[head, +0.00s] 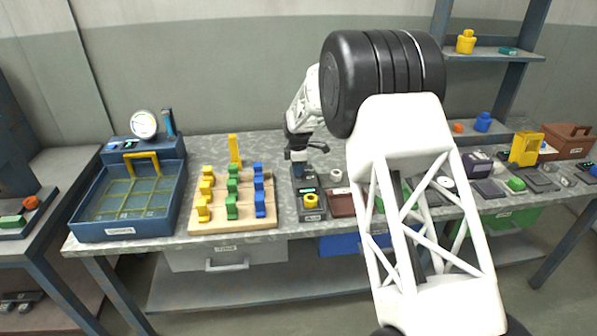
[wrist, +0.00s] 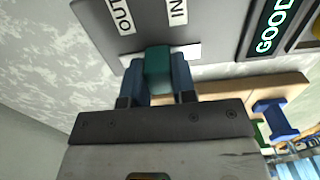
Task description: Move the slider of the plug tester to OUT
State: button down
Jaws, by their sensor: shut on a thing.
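The plug tester (head: 309,215) is a dark grey box on the bench, with a lit green display and a yellow round part at its front. In the wrist view its panel (wrist: 215,20) carries the labels OUT and IN, and the display (wrist: 275,25) reads GOOD. The teal slider (wrist: 158,70) stands in a pale slot, around mid-slot between the two labels. My gripper (wrist: 158,85) is shut on the slider, one finger on each side. In the head view my gripper (head: 298,168) is at the tester's back end.
A wooden board (head: 235,224) with yellow, green and blue pieces stands left of the tester. A blue tray with a gridded floor (head: 127,232) is farther left. A brown tray (head: 341,205) and a pale ring (head: 336,175) are close on the right.

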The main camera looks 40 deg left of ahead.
jog(key=shift+w+a, duration=0.95)
jog(key=shift+a, duration=0.05)
jog(key=c, duration=0.9)
grip_release()
jog(key=shift+r, duration=3.9)
jog(key=shift+d, duration=0.1)
